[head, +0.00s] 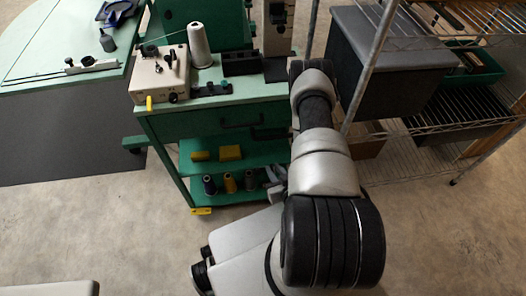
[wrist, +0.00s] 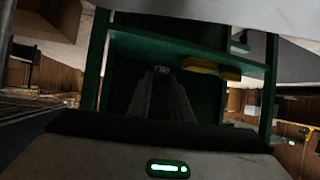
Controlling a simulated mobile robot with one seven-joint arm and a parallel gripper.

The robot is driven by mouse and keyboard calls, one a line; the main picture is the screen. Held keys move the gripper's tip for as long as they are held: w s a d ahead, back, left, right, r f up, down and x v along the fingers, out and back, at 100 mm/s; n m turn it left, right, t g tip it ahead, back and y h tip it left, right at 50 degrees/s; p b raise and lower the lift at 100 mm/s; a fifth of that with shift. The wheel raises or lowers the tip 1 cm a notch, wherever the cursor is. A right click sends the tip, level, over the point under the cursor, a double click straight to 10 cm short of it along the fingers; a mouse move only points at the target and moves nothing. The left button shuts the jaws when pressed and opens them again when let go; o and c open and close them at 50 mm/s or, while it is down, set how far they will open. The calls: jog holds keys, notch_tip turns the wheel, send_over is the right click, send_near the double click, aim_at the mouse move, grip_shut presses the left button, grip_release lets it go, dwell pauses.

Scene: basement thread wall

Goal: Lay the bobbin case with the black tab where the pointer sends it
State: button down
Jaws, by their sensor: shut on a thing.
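My gripper (wrist: 161,72) shows in the wrist view with its fingers nearly together, shut on a small pale metallic thing (wrist: 162,68) at the tips. It may be a bobbin case; it is too small and dark to see any tab colour. In the head view my arm reaches down on the right side of the green cart (head: 215,122), and the gripper is mostly hidden by the arm beside the lower shelves. A beige box device (head: 160,76) with knobs and a thin rod stands on the cart top. I cannot tell a pointer or its direction.
A white thread cone (head: 199,45) and a black block (head: 240,62) stand on the cart. Yellow boxes (head: 230,152) and several spools (head: 230,184) sit on its lower shelves. A wire rack with a dark bin (head: 396,68) is close on the right. The floor in front is clear.

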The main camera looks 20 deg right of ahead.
jog(key=b, duration=0.2)
send_over(268, 157)
notch_tip(268, 157, down, 3)
jog(key=shift+s+r+b, duration=0.15)
jog(key=shift+r+b, duration=0.05)
jog(key=shift+b, duration=0.15)
notch_tip(268, 157, down, 4)
jog(key=shift+f+b, duration=0.2)
jog(key=shift+b, duration=0.75)
jog(key=shift+w+f, duration=0.1)
jog(key=shift+w, duration=0.1)
jog(key=c, duration=1.6)
grip_release()
